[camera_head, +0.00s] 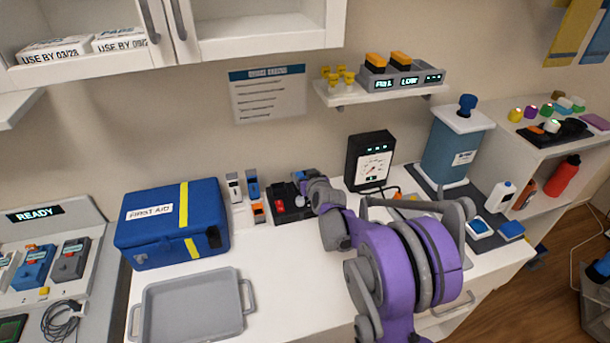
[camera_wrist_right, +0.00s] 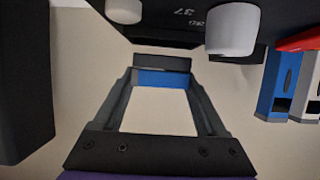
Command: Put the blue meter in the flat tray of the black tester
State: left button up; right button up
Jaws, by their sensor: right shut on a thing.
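My right gripper (camera_head: 308,186) reaches to the back of the counter, beside a low black device (camera_head: 281,213) with red parts on its top. In the right wrist view the fingers (camera_wrist_right: 162,72) are shut on a blue and dark piece (camera_wrist_right: 160,79), which looks like the blue meter. Only a narrow band of it shows between the fingertips. A black body with white knobs (camera_wrist_right: 232,30) and small numbers fills the top of that view, close to the fingers. It looks like the black tester; its flat tray cannot be made out. My left gripper is not in view.
Small upright blue (camera_head: 252,184) and white items stand left of the black device. A blue first aid box (camera_head: 165,240) and an empty grey tray (camera_head: 158,284) lie farther left. A black dial unit (camera_head: 370,150) stands behind my right arm. The counter front is clear.

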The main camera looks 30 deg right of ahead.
jog(key=shift+f+b, duration=0.6)
jog(key=shift+f, duration=0.45)
jog(key=o, duration=1.3)
jog(key=v, duration=1.1)
